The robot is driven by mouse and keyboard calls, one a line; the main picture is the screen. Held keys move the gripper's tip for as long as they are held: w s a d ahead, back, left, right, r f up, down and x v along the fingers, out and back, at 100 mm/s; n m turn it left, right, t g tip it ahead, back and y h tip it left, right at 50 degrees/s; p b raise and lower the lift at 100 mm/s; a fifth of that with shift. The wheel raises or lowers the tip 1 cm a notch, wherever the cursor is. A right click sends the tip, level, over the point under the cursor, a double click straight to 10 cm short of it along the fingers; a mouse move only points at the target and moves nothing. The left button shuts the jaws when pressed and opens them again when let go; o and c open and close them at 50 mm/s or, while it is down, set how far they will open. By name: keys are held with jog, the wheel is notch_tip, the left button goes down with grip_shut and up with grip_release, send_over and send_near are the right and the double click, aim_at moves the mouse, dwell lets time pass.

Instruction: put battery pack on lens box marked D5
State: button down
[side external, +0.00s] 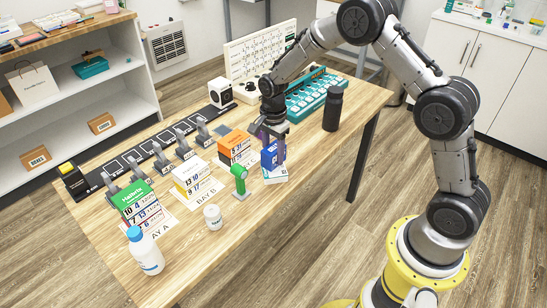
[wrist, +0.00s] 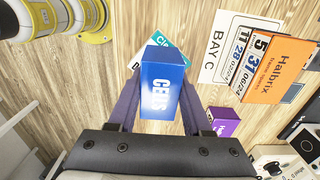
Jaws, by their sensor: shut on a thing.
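My gripper (side external: 273,144) points down over the wooden table, its two purple fingers shut on a blue box. The blue box (side external: 269,156) carries white lettering and also shows between the fingers in the wrist view (wrist: 160,90). I cannot tell for sure that it is the battery pack. A white and teal box (side external: 276,176) is directly below it in the side view; whether they touch is unclear. In the wrist view a teal corner (wrist: 180,46) shows from behind the blue box. A purple box (wrist: 225,122) lies beside the right finger. No D5 mark is legible.
A green upright object (side external: 239,180), white jar (side external: 213,217), white bottle (side external: 145,252) and dark bottle (side external: 333,108) stand around. The near right table edge is clear.

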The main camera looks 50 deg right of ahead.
jog(key=shift+f, duration=0.9)
jog(key=shift+f, duration=0.2)
jog(key=shift+c, duration=1.6)
grip_release()
jog(key=shift+r, duration=0.1)
